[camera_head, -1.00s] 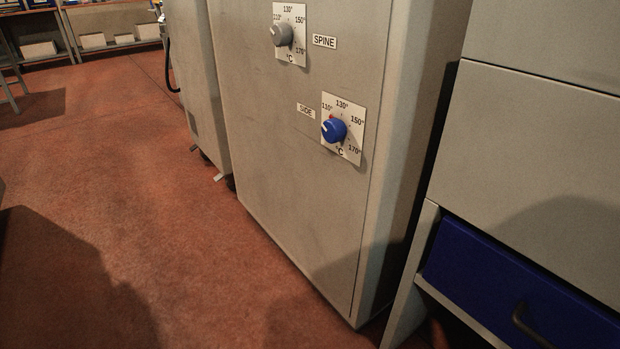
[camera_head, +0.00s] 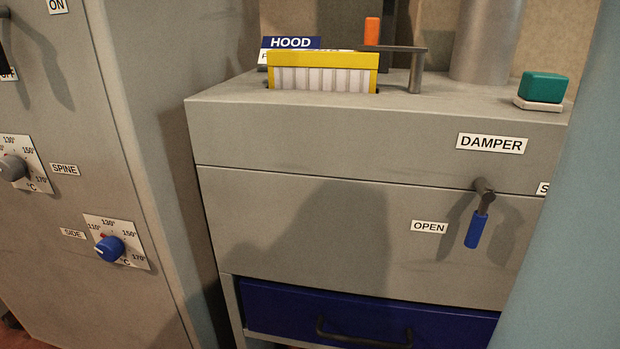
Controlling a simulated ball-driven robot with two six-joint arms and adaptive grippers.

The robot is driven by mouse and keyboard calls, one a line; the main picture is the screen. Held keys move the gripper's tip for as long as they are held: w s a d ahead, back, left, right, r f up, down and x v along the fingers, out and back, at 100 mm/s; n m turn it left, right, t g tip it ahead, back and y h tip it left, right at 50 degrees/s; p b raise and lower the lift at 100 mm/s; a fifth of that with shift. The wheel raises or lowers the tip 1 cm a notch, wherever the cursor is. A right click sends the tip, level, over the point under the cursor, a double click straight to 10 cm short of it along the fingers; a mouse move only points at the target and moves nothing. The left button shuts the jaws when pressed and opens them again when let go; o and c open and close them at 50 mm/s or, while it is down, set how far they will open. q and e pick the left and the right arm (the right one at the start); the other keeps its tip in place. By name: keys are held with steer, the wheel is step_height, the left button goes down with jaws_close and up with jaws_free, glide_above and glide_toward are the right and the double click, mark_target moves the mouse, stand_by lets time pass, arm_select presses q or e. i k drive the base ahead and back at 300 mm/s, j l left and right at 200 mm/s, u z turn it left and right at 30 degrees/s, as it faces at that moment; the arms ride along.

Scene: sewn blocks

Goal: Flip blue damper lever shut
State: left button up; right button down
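The damper lever (camera_head: 477,227) has a blue grip and a dark pivot on the front of a grey cabinet. It hangs down from the pivot, with its lower end tilted slightly left. A DAMPER label (camera_head: 491,144) is above it. An OPEN label (camera_head: 429,227) is to its left. Another label (camera_head: 543,188) to its right is mostly hidden behind a pale blue surface; only an S shows. Neither gripper is in view.
A grey cabinet with a blue side knob (camera_head: 110,248) stands at left. A dark blue drawer (camera_head: 290,309) is below the lever. A yellow-framed unit (camera_head: 322,72), an orange-tipped handle (camera_head: 372,31) and a green block (camera_head: 543,87) are on top. A pale blue surface (camera_head: 565,220) blocks the right edge.

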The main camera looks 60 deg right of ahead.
mark_target(486, 191)
steer(key=z, duration=0.45)
steer(key=k+z, duration=0.1)
steer(key=z, duration=0.35)
steer(key=l+z, duration=0.1)
steer(key=z, duration=0.35)
steer(key=k+z, duration=0.1)
steer(key=z, duration=0.35)
steer(key=l+z, duration=0.15)
steer(key=z, duration=0.3)
